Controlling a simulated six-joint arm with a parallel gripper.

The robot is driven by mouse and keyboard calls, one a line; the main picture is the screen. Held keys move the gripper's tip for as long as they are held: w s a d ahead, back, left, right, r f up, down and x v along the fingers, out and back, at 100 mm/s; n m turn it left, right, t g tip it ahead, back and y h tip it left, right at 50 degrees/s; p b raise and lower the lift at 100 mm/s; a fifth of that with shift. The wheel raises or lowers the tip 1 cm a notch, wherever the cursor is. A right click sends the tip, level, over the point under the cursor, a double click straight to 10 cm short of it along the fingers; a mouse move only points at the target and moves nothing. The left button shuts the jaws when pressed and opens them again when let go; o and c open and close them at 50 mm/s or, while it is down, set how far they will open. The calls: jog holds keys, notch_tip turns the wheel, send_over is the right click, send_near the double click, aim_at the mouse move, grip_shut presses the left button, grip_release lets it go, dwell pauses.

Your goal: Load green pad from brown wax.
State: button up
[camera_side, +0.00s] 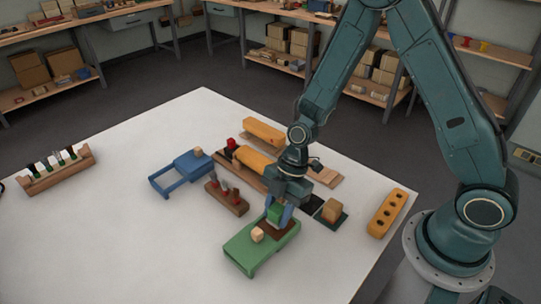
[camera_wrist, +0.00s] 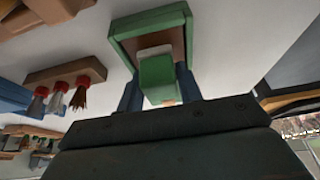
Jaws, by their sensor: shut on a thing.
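My gripper (camera_side: 279,214) is shut on a green block (camera_side: 275,212), taken to be the green pad. In the wrist view the green block (camera_wrist: 157,75) sits between two blue fingers and has a pale layer at its far end. The green tray (camera_side: 246,252) lies below, with a brown patch (camera_side: 281,230), likely the brown wax, at its far end. In the wrist view the green tray (camera_wrist: 122,38) frames the brown surface (camera_wrist: 178,36) just beyond the block. I cannot tell whether the pale layer touches the brown. A pale cube (camera_side: 257,235) rests on the tray.
A wooden holder with brushes (camera_side: 226,198) and a blue tray (camera_side: 182,171) stand to the left. A brown block (camera_side: 331,210) on a dark green base and an orange block with holes (camera_side: 386,213) stand to the right. The table's front left is clear.

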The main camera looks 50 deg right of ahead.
aim_at(272, 208)
jog(key=shift+f, duration=0.6)
dwell(1.6)
jog(key=shift+r, duration=3.6)
jog(key=shift+w+d+f+m+t, duration=0.2)
jog(key=shift+w+d+m+t, duration=0.25)
jog(key=shift+m, duration=0.35)
jog(key=w+d+m+t+h, duration=0.1)
jog(key=d+m, duration=0.1)
jog(key=m, duration=0.2)
jog(key=w+d+f+m+t, duration=0.1)
jog(key=d+m, duration=0.2)
jog(key=m, duration=0.1)
jog(key=w+d+m+t+h, duration=0.1)
jog(key=w+d+m, duration=0.1)
jog(key=m, duration=0.1)
jog(key=shift+w+d+f+m+h, duration=0.1)
jog(key=shift+d+f+m+h, duration=0.05)
jog(key=shift+d+m+h, duration=0.2)
jog(key=shift+w+d+m+t+h, duration=0.1)
jog(key=shift+w+d+m+h, duration=0.15)
jog(key=shift+d+m, duration=0.45)
jog(key=shift+w+d+m+t+h, duration=0.1)
jog(key=shift+w+d+m+h, duration=0.25)
jog(key=shift+m, duration=0.5)
jog(key=shift+w+d+m+t+h, duration=0.1)
jog(key=shift+d+m+h, duration=0.15)
jog(key=shift+d+m, duration=0.5)
